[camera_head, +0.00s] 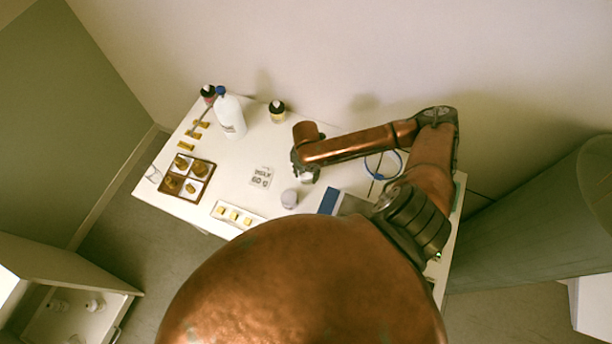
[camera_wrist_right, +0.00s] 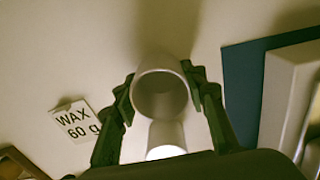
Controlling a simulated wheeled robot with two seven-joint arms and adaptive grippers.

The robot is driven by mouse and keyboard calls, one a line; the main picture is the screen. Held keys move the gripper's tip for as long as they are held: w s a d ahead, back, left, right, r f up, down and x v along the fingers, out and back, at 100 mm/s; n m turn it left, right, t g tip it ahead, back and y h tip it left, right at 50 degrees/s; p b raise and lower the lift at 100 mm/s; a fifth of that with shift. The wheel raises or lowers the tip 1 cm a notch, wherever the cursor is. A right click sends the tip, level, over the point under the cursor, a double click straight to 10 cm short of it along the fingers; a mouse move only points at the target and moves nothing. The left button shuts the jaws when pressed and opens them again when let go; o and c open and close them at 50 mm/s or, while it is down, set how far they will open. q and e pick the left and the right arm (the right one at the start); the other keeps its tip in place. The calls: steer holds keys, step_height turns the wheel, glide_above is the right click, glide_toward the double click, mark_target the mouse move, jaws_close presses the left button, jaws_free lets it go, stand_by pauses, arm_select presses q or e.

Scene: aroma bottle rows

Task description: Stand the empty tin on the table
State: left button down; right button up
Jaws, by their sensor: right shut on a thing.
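My right gripper (camera_head: 305,172) is low over the middle of the table (camera_head: 323,140). It is shut on a pale grey tin (camera_wrist_right: 160,95), one finger on each side in the right wrist view. The tin's open mouth faces the wrist camera and its inside looks empty. In the head view only a small pale part of the tin (camera_head: 308,178) shows under the gripper. I cannot tell whether its base touches the table. A second pale round container (camera_head: 289,198) stands on the table close by; a white cylinder (camera_wrist_right: 166,138) also shows below the held tin. My left gripper is not in view.
A card reading "WAX 60 g" (camera_head: 261,177) lies left of the gripper. A blue-and-white item (camera_head: 330,201) lies at right.

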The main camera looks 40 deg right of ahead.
mark_target(306, 178)
steer(key=shift+f, duration=0.55)
steer(key=shift+f, duration=0.1)
steer(key=o, duration=1.1)
steer(key=shift+c, duration=0.2)
step_height(306, 178, up, 12)
steer(key=p, duration=0.1)
